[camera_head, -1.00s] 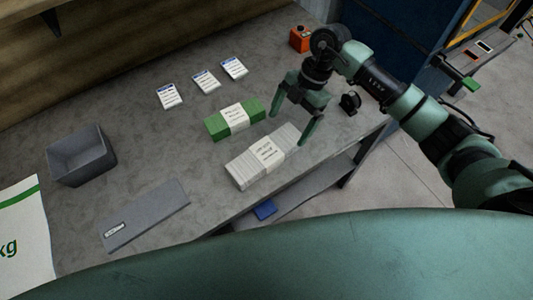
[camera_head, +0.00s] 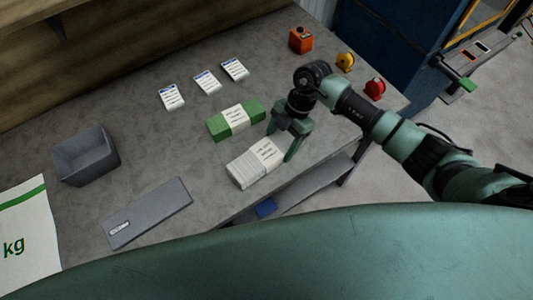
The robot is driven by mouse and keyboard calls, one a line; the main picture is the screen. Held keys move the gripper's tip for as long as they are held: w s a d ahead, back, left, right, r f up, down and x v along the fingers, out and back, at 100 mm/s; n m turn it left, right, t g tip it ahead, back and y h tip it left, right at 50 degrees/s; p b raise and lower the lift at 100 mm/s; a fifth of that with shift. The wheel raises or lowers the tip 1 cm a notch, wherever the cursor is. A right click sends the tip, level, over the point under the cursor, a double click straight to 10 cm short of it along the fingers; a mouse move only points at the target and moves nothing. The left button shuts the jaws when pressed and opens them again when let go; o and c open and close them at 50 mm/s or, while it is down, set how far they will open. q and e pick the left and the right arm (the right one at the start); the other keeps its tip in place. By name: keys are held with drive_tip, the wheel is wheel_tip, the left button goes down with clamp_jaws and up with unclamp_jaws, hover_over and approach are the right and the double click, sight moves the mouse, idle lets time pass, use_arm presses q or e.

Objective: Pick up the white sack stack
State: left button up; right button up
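The white sack stack (camera_head: 244,172) lies flat on the grey bench near its front edge, with a white printed paper band (camera_head: 265,152) around it. My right gripper (camera_head: 282,141) is low over the stack's right end, its fingers apart, one on the far side and one on the near side. The gripper hides that end, and I cannot tell whether the fingers touch the stack. My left gripper is not in view.
A green banded stack (camera_head: 218,127) lies just behind the white one. Three label packs (camera_head: 207,82) lie further back. A grey bin (camera_head: 86,155) and a grey flat plate (camera_head: 148,212) are on the left. An orange box (camera_head: 301,39) and yellow and red rolls (camera_head: 375,87) stand at the right.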

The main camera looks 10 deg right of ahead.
drive_tip(key=c, duration=1.1)
drive_tip(key=shift+c, duration=0.2)
drive_tip(key=shift+r, duration=0.15)
